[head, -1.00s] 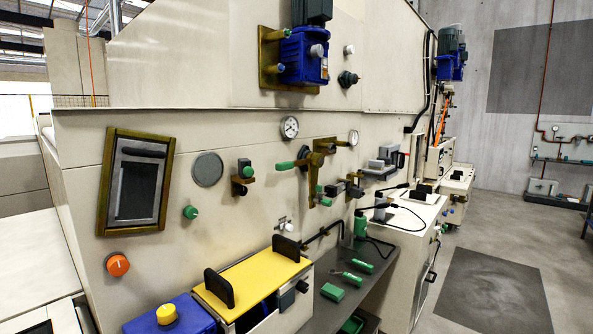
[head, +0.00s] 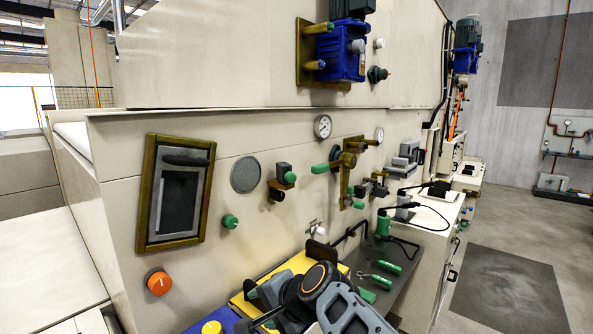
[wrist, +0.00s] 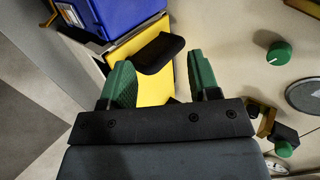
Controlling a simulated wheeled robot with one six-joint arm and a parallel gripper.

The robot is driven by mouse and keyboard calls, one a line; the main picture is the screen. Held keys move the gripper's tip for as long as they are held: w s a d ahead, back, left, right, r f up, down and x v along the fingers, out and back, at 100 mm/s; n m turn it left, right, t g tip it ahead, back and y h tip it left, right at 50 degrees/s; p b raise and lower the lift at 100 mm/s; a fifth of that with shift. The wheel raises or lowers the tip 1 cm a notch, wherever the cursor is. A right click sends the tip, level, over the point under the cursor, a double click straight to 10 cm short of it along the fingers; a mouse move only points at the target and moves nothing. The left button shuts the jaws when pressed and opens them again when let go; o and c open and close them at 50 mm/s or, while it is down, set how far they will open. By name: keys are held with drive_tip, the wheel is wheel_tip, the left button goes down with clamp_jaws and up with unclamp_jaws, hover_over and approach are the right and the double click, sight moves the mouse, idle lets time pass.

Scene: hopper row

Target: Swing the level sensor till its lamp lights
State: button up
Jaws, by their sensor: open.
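No part is labelled as the level sensor. A small dark block with a green end (head: 285,176) on a brass bracket sits on the cream wall, right of a grey disc (head: 246,174), and may be it. It also shows at the right edge of the wrist view (wrist: 284,138). I cannot make out a lit lamp on it. My gripper (wrist: 160,76) is open and empty, its two green fingers apart, with a yellow lid and its black handle (wrist: 160,50) beyond them. In the head view my gripper (head: 262,290) is low over the lid, below and apart from the block.
A green knob (head: 230,221) and an orange knob (head: 158,282) stick out of the wall. A framed window (head: 180,192) is at the left. A brass lever with a green handle (head: 326,167) is right of the block. A dark shelf (head: 403,262) holds green-handled tools.

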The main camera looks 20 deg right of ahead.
drive_tip(key=w+d+r+m+t+p, duration=0.1)
drive_tip(key=w+d+r+m+t, duration=0.35)
drive_tip(key=r+m, duration=0.4)
drive_tip(key=m+t+h+p, duration=0.2)
drive_tip(key=m+t+h, duration=0.25)
drive_tip(key=m, duration=0.75)
approach(292, 178)
drive_tip(key=shift+n, duration=0.25)
drive_tip(key=w+p, duration=0.2)
drive_tip(key=w, duration=1)
drive_tip(key=shift+w+r, duration=0.15)
drive_tip(key=shift+w, duration=0.15)
